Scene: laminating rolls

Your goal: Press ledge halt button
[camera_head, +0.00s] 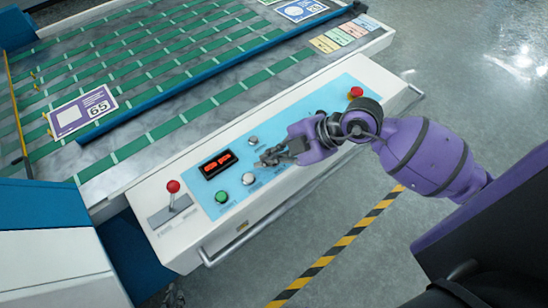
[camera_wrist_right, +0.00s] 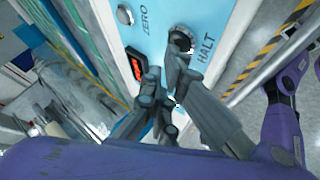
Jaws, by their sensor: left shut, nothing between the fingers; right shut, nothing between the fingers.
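My right gripper (camera_head: 266,160) is shut and empty above the panel, just up and right of that button. In the right wrist view its fingertips (camera_wrist_right: 162,68) are close to the button, one overlapping its lower edge; contact cannot be told. My left gripper (camera_head: 174,296) shows only slightly at the bottom edge, below the console.
Near HALT are the ZERO button (camera_wrist_right: 124,14), a red display (camera_head: 217,164) and a green button (camera_head: 222,197). A red-knobbed lever (camera_head: 173,187) stands left, a red button (camera_head: 356,92) far right. A rail (camera_head: 290,207) runs along the console's front.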

